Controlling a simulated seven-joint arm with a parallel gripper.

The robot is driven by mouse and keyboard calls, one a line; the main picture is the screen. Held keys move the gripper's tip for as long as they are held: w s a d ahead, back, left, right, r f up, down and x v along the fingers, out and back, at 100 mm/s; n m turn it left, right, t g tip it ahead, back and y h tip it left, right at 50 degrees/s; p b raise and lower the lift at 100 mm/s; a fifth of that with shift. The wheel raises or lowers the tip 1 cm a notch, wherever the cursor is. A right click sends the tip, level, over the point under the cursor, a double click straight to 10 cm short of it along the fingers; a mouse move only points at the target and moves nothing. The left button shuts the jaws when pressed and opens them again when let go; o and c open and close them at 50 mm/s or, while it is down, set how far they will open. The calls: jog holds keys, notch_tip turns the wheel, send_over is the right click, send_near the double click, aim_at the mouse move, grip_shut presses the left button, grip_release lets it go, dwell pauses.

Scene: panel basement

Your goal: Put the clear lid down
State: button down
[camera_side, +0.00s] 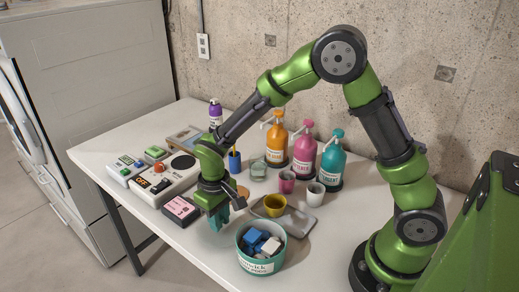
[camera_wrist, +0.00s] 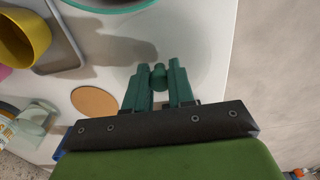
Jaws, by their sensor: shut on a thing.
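My gripper (camera_side: 217,218) points down just above the white table, left of the teal tub (camera_side: 246,263). In the wrist view, the teal fingers (camera_wrist: 159,86) are shut on a small round teal knob (camera_wrist: 159,75). A faint see-through disc, the clear lid (camera_wrist: 195,45), spreads around the knob. Its edge is hard to make out, and I cannot tell whether it touches the table. In the side view the lid is too faint to pick out. The tub is open and holds blue, white and dark pieces; its rim (camera_wrist: 108,10) shows at the top of the wrist view.
A grey tray (camera_side: 300,222) with a yellow cup (camera_side: 274,205) lies behind the tub. A round cork coaster (camera_wrist: 94,101) lies beside my gripper. A pink-and-black box (camera_side: 180,210) stands to the left. Pump bottles (camera_side: 302,155) stand at the back. The table's front-left is clear.

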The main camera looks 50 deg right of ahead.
jog(key=shift+f, duration=0.35)
jog(key=shift+f, duration=0.1)
jog(key=c, duration=1)
grip_release()
jog(key=shift+o, duration=0.2)
notch_tip(320, 180, up, 12)
jog(key=s+d+r+m+t+y, duration=0.1)
jog(key=s+d+r+m+t, duration=0.1)
jog(key=s, duration=0.5)
jog(key=s+d+r+m+t+y, duration=0.1)
jog(key=s+d+r+m+t, duration=0.1)
jog(key=s+d+r+t, duration=0.3)
jog(key=v, duration=0.5)
jog(key=shift+s+d, duration=0.2)
jog(key=shift+s, duration=0.1)
